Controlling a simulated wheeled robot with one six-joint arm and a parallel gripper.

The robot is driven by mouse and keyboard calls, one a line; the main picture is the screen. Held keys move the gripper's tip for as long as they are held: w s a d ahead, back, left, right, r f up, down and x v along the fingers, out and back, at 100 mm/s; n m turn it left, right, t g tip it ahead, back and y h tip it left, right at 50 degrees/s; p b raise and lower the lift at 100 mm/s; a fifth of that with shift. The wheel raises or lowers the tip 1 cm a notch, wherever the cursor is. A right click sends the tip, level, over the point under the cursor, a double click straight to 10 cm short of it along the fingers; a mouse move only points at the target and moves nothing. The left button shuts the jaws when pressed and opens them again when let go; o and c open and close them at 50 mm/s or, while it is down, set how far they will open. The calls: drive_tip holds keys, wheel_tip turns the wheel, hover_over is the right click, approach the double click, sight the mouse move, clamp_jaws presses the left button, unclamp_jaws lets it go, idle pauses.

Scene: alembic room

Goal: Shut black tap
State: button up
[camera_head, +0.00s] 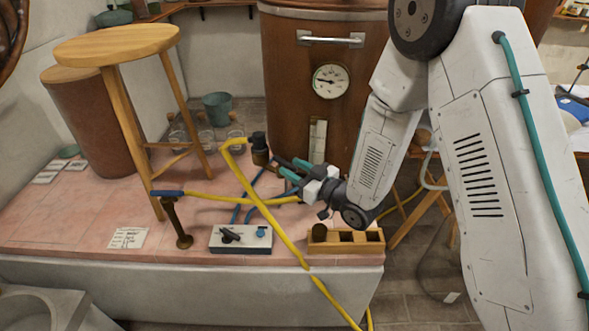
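A pale panel (252,245) lies near the front edge of the pink tiled platform. A black tap (229,236) with a lever handle sits on its left part, its handle lying at a slant. A blue tap (261,233) sits on its right part. My gripper (284,167) is above and to the right of the panel, apart from both taps, and points left. Its teal-and-dark fingers look spread and hold nothing that I can see. The yellow hose partly crosses in front of the panel's right side.
Yellow hoses (280,230) cross the platform and hang over its edge. A wooden rack (346,246) stands right of the panel. A brass stand (177,224) and wooden stool (122,75) are left. A brown boiler (285,80) stands behind. Bare tiles (80,213) lie front left.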

clamp_jaws()
drive_tip(key=shift+w+d+n+g+y, duration=0.2)
drive_tip(key=shift+w+n+g+y, duration=0.15)
drive_tip(key=shift+n+g+y, duration=0.55)
unclamp_jaws()
drive_tip(key=shift+m, duration=0.3)
